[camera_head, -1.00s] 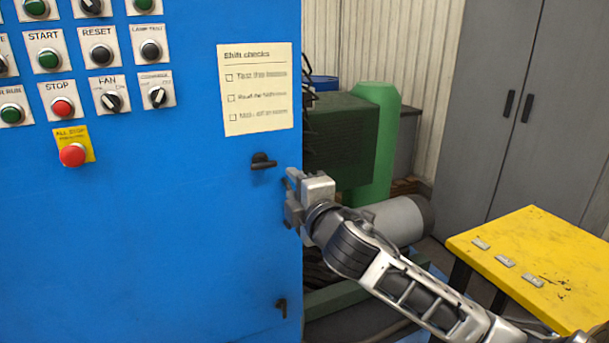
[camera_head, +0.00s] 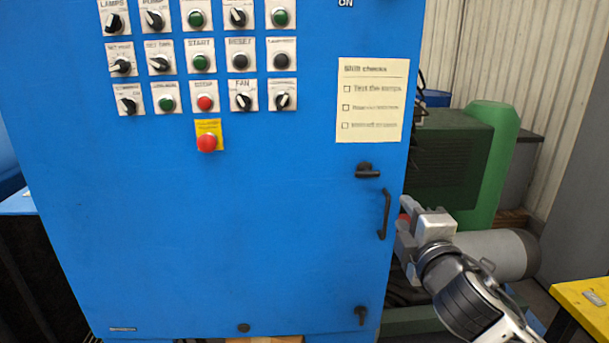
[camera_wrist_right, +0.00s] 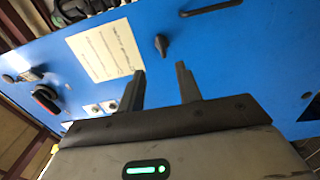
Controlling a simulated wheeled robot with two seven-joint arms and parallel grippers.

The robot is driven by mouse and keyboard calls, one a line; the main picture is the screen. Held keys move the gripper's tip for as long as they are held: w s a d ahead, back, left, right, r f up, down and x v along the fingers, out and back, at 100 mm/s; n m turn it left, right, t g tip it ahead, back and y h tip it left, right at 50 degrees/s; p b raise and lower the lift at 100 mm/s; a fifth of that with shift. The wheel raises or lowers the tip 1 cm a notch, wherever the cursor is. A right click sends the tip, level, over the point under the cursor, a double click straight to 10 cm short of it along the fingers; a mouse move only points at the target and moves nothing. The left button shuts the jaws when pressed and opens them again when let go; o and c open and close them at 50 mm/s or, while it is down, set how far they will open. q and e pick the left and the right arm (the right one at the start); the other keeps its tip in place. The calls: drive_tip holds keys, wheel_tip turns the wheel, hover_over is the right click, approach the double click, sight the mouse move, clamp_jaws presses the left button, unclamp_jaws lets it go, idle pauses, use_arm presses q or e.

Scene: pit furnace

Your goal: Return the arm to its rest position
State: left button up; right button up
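My right gripper (camera_head: 405,228) is just right of the blue cabinet's door handle (camera_head: 385,214), near the cabinet's right edge. In the right wrist view its two fingers (camera_wrist_right: 160,85) stand apart with nothing between them. The cabinet face, a dark latch (camera_wrist_right: 161,45) and a paper sheet (camera_wrist_right: 100,50) show beyond the fingers. The handle shows apart from the fingers at the top of that view. My right arm comes in from the lower right in the head view. My left gripper is not in view.
The blue cabinet (camera_head: 220,240) fills the left and middle, with several buttons and knobs and a red stop button (camera_head: 207,143). Behind my right gripper are a green machine (camera_head: 490,150) and a grey cylinder (camera_head: 500,254). A yellow table (camera_head: 590,302) is at the lower right.

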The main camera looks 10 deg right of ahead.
drive_tip(key=s+a+f+m+g+y, duration=0.2)
drive_tip(key=s+a+f+m, duration=0.15)
drive_tip(key=f, duration=0.75)
drive_tip(key=s+a+f+m+g+y, duration=0.2)
drive_tip(key=s+a+f+g, duration=0.15)
drive_tip(key=f, duration=0.65)
drive_tip(key=s+a+f+m+g, duration=0.1)
drive_tip(key=s+a+f+m, duration=0.2)
drive_tip(key=s+f, duration=0.3)
drive_tip(key=s+a+f+m+g+y, duration=0.1)
drive_tip(key=s+a+f+m, duration=0.2)
drive_tip(key=s+f+m, duration=0.2)
drive_tip(key=s+f, duration=0.2)
drive_tip(key=s, duration=0.1)
drive_tip(key=shift+s+a, duration=0.15)
drive_tip(key=shift+s, duration=0.15)
